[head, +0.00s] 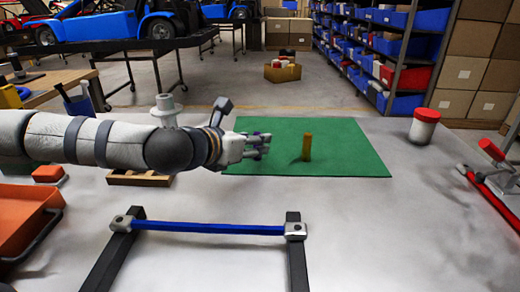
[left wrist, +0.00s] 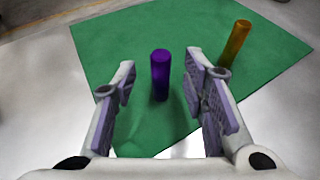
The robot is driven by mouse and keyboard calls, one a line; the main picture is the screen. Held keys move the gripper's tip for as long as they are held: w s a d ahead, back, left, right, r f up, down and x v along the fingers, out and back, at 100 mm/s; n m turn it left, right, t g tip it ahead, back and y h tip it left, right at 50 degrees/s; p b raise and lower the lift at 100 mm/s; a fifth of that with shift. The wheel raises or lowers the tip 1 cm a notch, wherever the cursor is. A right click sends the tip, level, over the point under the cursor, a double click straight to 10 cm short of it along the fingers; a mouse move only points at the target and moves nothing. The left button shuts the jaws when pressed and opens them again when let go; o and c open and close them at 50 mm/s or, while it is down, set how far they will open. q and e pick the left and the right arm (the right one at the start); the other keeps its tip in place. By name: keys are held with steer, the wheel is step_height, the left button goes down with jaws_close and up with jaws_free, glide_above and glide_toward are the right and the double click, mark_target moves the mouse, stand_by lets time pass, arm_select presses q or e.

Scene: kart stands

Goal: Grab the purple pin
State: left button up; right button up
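The purple pin (left wrist: 160,76) stands upright on the green mat (left wrist: 110,45) in the left wrist view. My left gripper (left wrist: 160,90) is open, with the pin ahead of and between its fingers, not gripped. In the head view my left gripper (head: 262,146) is over the left part of the green mat (head: 345,150). There the purple pin is mostly hidden behind the fingers. My right gripper is not in view.
A yellow-brown pin (head: 307,146) stands upright on the mat, right of my gripper; it also shows in the left wrist view (left wrist: 236,43). A blue bar (head: 210,228) lies across dark supports in front. A red-lidded white jar (head: 424,126) stands right of the mat.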

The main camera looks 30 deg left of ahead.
mark_target(258, 159)
arm_select(q)
steer(key=x, duration=0.3)
jaws_close()
steer(key=shift+r, duration=0.1)
